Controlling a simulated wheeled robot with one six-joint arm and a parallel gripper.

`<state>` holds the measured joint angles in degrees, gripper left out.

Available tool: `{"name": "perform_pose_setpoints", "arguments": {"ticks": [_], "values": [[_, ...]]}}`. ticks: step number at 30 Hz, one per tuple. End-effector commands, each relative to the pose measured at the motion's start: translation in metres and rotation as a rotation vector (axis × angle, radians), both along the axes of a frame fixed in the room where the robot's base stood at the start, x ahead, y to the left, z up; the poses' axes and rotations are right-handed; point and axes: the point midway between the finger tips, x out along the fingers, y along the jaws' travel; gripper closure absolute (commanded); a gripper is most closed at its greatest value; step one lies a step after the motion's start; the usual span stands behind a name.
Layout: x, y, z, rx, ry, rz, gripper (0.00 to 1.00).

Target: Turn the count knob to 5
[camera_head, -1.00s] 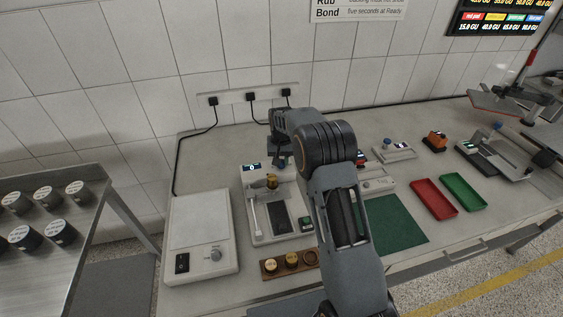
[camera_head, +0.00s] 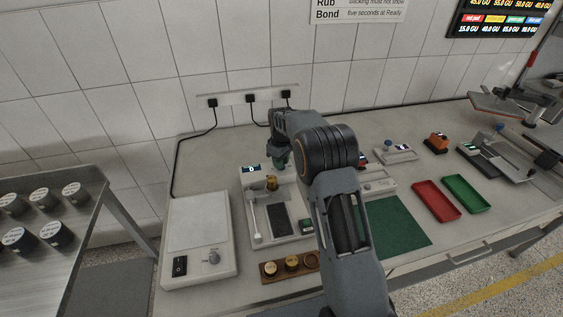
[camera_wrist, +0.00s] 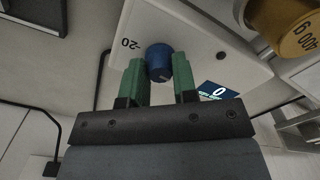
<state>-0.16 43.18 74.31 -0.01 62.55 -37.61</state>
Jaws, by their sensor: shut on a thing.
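The count knob (camera_wrist: 159,60) is a small blue cylinder with a pale mark on its end, on a white panel. In the wrist view it sits between the two green fingers of my gripper (camera_wrist: 159,76), which is shut on it. A small display (camera_wrist: 219,90) right of the knob reads 0. In the head view my gripper (camera_head: 282,160) is over the back of the white device (camera_head: 246,203), and the knob is hidden there. The display (camera_head: 251,169) also reads 0 there.
A brass weight (camera_wrist: 287,25) marked 400 g stands close right of the gripper. In the head view, a white scale-like box (camera_head: 199,240) is at left and a wooden weight holder (camera_head: 268,272) in front. Red (camera_head: 436,201) and green (camera_head: 467,194) trays lie right.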

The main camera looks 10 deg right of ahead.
Motion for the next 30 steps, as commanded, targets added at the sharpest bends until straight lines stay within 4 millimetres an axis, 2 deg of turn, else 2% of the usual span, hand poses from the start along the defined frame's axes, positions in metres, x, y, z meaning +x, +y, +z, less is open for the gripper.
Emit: {"name": "perform_pose_setpoints", "arguments": {"ticks": [9, 26, 27, 30], "values": [[0.0008, 0.0003, 0.0012, 0.000, -0.004, 0.116, 0.97], [0.0008, 0.0003, 0.0015, 0.000, -0.004, 0.143, 0.97], [0.0008, 0.0003, 0.0015, 0.000, -0.004, 0.143, 0.72], [0.0007, 0.0002, 0.0013, 0.000, -0.004, 0.142, 0.63]]}}
